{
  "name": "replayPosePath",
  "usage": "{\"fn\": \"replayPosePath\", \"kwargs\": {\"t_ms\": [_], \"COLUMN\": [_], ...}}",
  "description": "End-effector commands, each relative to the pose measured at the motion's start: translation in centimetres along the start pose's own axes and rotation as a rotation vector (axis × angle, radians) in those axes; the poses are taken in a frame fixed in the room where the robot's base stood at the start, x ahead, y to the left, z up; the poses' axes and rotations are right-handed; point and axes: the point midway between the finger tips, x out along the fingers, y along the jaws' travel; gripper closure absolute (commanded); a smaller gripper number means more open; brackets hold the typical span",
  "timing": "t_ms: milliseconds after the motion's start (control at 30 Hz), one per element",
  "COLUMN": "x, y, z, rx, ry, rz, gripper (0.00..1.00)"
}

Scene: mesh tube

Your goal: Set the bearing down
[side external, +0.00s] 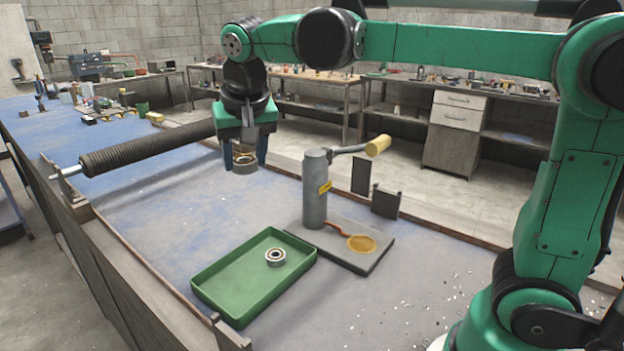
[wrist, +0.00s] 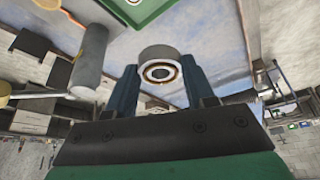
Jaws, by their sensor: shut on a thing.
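My gripper (side external: 245,155) is shut on a bearing (side external: 244,167), a metal ring held between its two fingers in the air above the blue-grey bench. In the wrist view the same bearing (wrist: 160,57) sits between the fingertips of my gripper (wrist: 160,80), its open bore showing. A second bearing (side external: 276,257) lies flat in the green tray (side external: 218,283), on the bench in front of my gripper and lower in the picture. Part of the tray also shows at the top of the wrist view (wrist: 166,8).
A grey press-like post (side external: 315,195) with a side handle (side external: 377,145) stands right of my gripper on a flat plate (side external: 372,262) bearing a yellowish disc (side external: 361,243). A dark ridged roller (side external: 150,148) lies to the left. Bench around the tray is mostly clear.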

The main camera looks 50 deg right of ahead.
Motion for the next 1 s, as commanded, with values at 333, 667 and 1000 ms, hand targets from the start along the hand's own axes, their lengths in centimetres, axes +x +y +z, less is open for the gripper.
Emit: {"fn": "replayPosePath", "kwargs": {"t_ms": [333, 667, 1000], "x": [2.9, 10.3, 15.8], "y": [-4.5, -4.4, -4.4], "z": [3.2, 6.2, 8.5], "rx": [-0.084, -0.083, -0.082], "ry": [0.002, 0.002, 0.002], "rz": [-0.034, -0.034, -0.034], "gripper": [1.00, 1.00, 1.00]}}
